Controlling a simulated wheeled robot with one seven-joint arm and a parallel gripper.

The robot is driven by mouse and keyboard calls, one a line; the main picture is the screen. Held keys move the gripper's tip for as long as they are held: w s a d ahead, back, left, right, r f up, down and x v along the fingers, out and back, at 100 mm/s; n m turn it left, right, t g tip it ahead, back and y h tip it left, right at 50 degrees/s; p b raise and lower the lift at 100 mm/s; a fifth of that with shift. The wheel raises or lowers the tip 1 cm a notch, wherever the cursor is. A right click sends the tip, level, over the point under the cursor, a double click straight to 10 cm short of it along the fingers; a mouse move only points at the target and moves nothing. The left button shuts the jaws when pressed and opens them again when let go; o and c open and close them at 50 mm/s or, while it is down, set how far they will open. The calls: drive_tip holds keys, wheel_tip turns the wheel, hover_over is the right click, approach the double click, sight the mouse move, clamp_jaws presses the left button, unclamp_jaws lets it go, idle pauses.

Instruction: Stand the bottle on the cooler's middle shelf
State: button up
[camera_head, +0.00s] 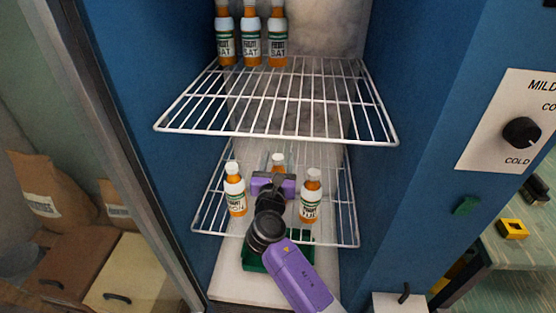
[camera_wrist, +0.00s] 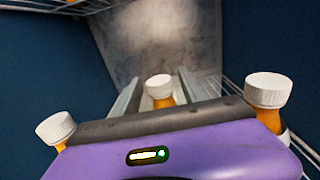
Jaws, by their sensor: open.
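The cooler shows two wire shelves, an upper one (camera_head: 300,100) and a lower one (camera_head: 345,210). A bottle with white cap and orange body (camera_head: 278,160) stands upright on the lower shelf, mostly hidden behind my gripper in the head view. My gripper (camera_head: 277,178) reaches in over the lower shelf, at that bottle. In the wrist view its two fingers (camera_wrist: 162,92) are open, with the bottle's white cap (camera_wrist: 159,81) seen between them. Whether the fingers touch the bottle cannot be told.
Matching bottles stand close on both sides of my gripper, left (camera_head: 235,190) and right (camera_head: 311,195). Several more bottles (camera_head: 251,40) stand in a row on the upper shelf, above. A green tray (camera_head: 256,262) lies below the lower shelf. Blue cooler walls (camera_head: 410,150) bound the sides.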

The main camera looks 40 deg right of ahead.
drive_tip(key=v, duration=1.2)
drive_tip(key=s+a+f+m+t+y, duration=0.2)
drive_tip(key=s+a+f+m+y, duration=0.65)
drive_tip(key=s+f, duration=0.6)
drive_tip(key=s+a+r+m+y, duration=0.3)
drive_tip(key=s+a+m+y, duration=0.25)
drive_tip(key=s, duration=0.45)
drive_tip(key=s+a+r+m+t, duration=0.1)
drive_tip(key=s+r+m+t, duration=0.1)
drive_tip(key=s+r+m, duration=0.6)
drive_tip(key=r+m+b, duration=0.1)
drive_tip(key=r+m, duration=0.1)
drive_tip(key=m, duration=0.1)
drive_tip(key=shift+s+a+m, duration=0.25)
drive_tip(key=shift+a+m, duration=0.05)
drive_tip(key=shift+a, duration=0.05)
drive_tip(key=shift+f, duration=0.1)
